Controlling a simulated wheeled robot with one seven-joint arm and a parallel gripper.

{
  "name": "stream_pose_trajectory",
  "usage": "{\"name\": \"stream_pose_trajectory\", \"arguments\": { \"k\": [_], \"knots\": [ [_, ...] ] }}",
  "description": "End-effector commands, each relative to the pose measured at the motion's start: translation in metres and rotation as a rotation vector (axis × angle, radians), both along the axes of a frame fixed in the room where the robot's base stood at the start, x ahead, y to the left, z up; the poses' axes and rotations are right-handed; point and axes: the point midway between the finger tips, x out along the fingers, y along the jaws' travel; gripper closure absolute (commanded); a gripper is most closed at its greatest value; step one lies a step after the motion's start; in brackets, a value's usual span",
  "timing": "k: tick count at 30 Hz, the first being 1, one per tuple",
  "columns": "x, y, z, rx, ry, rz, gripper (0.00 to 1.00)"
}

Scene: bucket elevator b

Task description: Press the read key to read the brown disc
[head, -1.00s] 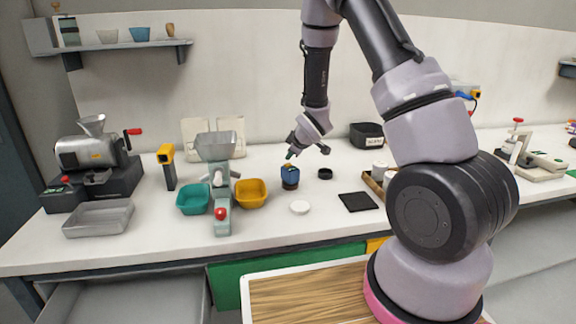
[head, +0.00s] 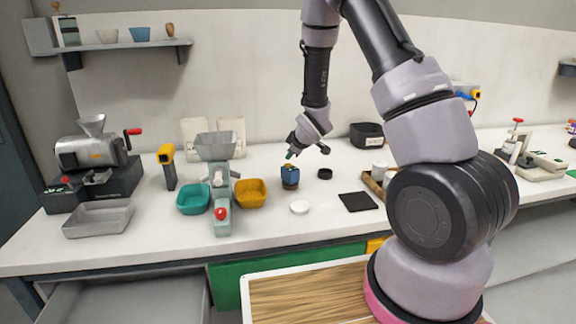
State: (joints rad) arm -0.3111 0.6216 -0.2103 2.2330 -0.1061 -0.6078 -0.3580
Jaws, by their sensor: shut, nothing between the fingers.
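A small blue handheld-sized reader (head: 290,172) stands upright on the bench, left of centre. A dark brown band shows at its foot, and I take this to be the brown disc (head: 290,186) under it. The read key is too small to make out; the top of the reader is close under my gripper. My gripper (head: 290,155) is shut and empty, pointing down and left just above the reader. I cannot tell whether its tip touches the reader.
A black round piece (head: 325,174) lies right of the reader. A white disc (head: 300,207) and a black mat (head: 357,202) lie in front. A yellow bowl (head: 250,193), a teal bowl (head: 193,199) and a hopper machine (head: 217,148) stand left. A wooden tray (head: 372,187) is at right.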

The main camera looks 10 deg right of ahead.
Motion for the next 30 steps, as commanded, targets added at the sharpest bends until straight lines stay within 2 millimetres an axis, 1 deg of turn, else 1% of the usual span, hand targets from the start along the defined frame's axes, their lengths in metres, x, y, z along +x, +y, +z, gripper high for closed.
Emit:
{"name": "stream_pose_trajectory", "arguments": {
  "k": [7, 15, 30],
  "knots": [
    [-0.0001, 0.0001, -0.0006, 0.000, 0.000, 0.000, 1.00],
    [-0.0001, 0.0001, -0.0082, 0.000, 0.000, 0.000, 1.00],
    [0.0000, 0.0001, -0.0098, 0.000, 0.000, 0.000, 1.00]
  ]
}}
